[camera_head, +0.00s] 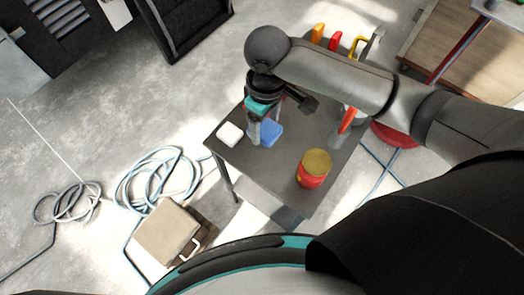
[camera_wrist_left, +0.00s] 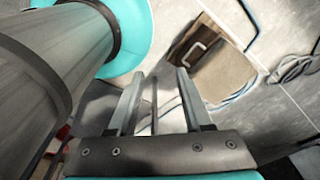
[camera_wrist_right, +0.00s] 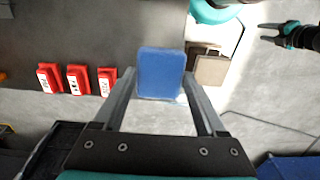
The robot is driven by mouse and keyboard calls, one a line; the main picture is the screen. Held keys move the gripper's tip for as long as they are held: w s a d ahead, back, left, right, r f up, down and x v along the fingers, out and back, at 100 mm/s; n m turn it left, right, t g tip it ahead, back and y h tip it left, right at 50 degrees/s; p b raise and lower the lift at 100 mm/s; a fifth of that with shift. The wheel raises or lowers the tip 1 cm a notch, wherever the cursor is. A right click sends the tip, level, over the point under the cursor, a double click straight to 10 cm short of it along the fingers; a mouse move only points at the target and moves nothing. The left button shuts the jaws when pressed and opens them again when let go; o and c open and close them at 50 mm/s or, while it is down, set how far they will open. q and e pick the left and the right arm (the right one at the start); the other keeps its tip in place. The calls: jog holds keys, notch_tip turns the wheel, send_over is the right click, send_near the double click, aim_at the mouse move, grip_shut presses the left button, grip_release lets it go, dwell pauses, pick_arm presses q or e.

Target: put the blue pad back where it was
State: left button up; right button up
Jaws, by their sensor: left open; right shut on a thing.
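The blue pad (camera_head: 270,130) is at my right gripper (camera_head: 260,132), over the far left part of the grey table (camera_head: 265,172). In the right wrist view the blue pad (camera_wrist_right: 160,72) sits between the two fingertips, which are shut on it. I cannot tell whether the pad touches the tabletop. A white pad (camera_head: 229,135) lies just left of it near the table's left edge. My left gripper (camera_wrist_left: 155,82) is open and empty in the left wrist view, and is out of the head view.
A red can with a yellow top (camera_head: 313,168) stands near the table's front right. A box with a handle (camera_head: 167,234) and coiled hoses (camera_head: 158,181) lie on the floor at left.

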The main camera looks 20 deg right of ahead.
jog(key=f, duration=0.4)
jog(key=f+b, duration=0.1)
jog(key=f, duration=0.3)
jog(key=f+b, duration=0.1)
jog(key=f, duration=0.3)
jog(key=shift+s+f, duration=0.3)
jog(key=shift+f, duration=0.1)
jog(key=shift+f+b, duration=0.3)
jog(key=shift+f, duration=0.3)
notch_tip(320, 180, down, 4)
jog(key=shift+f+b, duration=0.1)
jog(key=shift+b, duration=0.45)
pick_arm(q)
jog(key=f, duration=0.1)
jog(key=s+f, duration=0.1)
jog(key=f, duration=0.2)
jog(key=shift+s, duration=0.35)
jog(key=shift+s, duration=0.1)
pick_arm(e)
jog(key=o, duration=1.1)
pick_arm(q)
jog(key=shift+s, duration=0.1)
pick_arm(e)
jog(key=shift+o, duration=0.2)
